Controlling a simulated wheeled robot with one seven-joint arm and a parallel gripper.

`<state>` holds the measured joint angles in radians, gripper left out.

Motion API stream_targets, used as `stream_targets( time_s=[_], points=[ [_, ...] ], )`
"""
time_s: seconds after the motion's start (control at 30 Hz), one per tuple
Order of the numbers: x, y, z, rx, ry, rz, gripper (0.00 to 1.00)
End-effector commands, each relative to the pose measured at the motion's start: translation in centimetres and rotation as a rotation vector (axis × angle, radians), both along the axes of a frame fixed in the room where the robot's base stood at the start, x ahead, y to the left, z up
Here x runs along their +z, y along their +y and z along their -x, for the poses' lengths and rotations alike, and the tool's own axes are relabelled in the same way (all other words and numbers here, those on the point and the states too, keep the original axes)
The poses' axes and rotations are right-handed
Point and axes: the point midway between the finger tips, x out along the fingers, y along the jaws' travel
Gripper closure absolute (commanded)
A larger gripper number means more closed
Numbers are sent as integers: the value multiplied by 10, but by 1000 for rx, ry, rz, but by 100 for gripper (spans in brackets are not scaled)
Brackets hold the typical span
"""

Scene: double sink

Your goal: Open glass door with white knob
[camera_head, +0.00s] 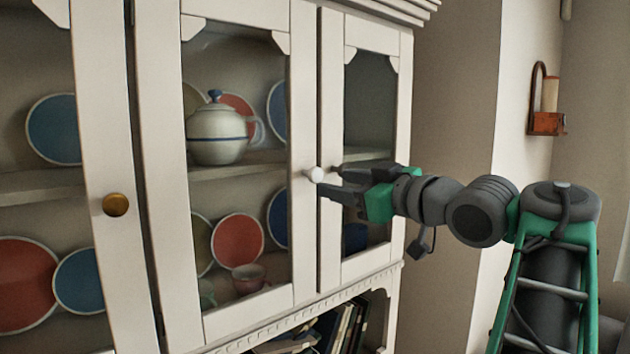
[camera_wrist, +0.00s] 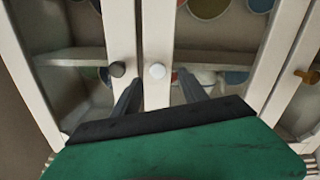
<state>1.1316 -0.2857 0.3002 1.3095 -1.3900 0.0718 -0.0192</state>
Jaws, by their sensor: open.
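The white knob (camera_head: 314,174) sits on the right stile of the middle glass door (camera_head: 305,235), which looks shut. My gripper (camera_head: 331,181) is open and empty, just to the right of the knob in the head view. In the wrist view, the white knob (camera_wrist: 157,70) appears between the two fingertips of my gripper (camera_wrist: 159,80), with a finger on each side. The fingers are not closed on it. Whether the tips reach past the knob or stop short of it, I cannot tell.
A dark knob (camera_wrist: 117,69) is close by on the neighbouring door. A brass knob (camera_head: 116,204) is on the left door. Behind the glass stand a teapot (camera_head: 222,132), a cup (camera_head: 248,278) and several plates. Books (camera_head: 345,325) fill an open shelf below.

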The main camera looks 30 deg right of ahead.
Motion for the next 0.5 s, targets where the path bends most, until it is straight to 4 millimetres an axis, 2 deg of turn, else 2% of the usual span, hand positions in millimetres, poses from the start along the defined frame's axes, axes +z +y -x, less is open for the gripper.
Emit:
stream_targets(
  time_s=[0.13,0.4,0.5],
  points=[
    [9,4,-12,7,-28,-8,49],
    [10,17,-61,5,-25,-9,49],
    [8,18,-72,2,-25,-7,49]
  ],
)
